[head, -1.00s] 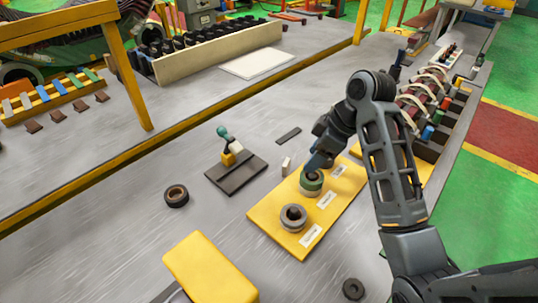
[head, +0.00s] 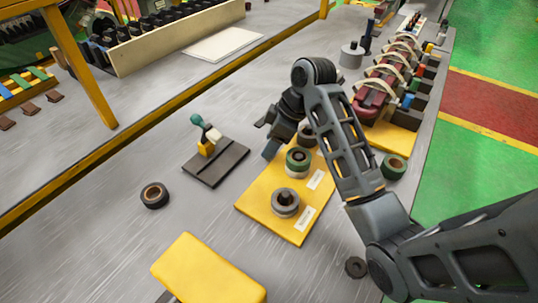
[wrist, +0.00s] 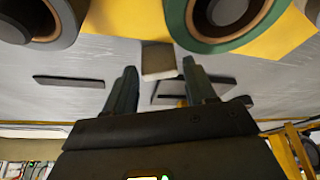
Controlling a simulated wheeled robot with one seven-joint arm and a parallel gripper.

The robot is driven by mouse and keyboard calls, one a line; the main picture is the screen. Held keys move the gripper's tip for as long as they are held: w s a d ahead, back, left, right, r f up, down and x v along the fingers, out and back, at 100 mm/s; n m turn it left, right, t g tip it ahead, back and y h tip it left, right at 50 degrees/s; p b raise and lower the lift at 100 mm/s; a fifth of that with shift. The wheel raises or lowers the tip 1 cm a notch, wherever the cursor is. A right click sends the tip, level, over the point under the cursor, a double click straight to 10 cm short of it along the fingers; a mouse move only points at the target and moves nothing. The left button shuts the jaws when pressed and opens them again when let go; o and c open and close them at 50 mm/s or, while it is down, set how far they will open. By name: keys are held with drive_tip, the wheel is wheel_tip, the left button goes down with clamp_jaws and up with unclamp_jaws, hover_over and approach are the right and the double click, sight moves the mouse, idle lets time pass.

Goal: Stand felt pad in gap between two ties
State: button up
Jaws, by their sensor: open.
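The felt pad (wrist: 158,60) looks like a small pale beige block in the wrist view, ahead of and between my fingertips. My gripper (wrist: 160,78) is open, with a finger on either side of the pad's line; I cannot tell whether either touches it. In the head view my gripper (head: 268,138) is low beside the far left edge of the yellow board and hides the pad. Several cream ties (head: 393,69) arch over the dark red winding (head: 369,101) at the back right, with gaps between them.
The yellow board (head: 260,208) carries a green-rimmed roll (head: 298,160) and a grey roll (head: 285,203), close to my gripper. A dark stand (head: 217,162) is left of it. Another green-rimmed roll (head: 393,167) lies right of the board. A yellow block (head: 208,270) is in front.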

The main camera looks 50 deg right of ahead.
drive_tip(key=shift+b+x, duration=0.55)
drive_tip(key=shift+x, duration=0.5)
drive_tip(key=c, duration=0.9)
drive_tip(key=shift+r, duration=0.15)
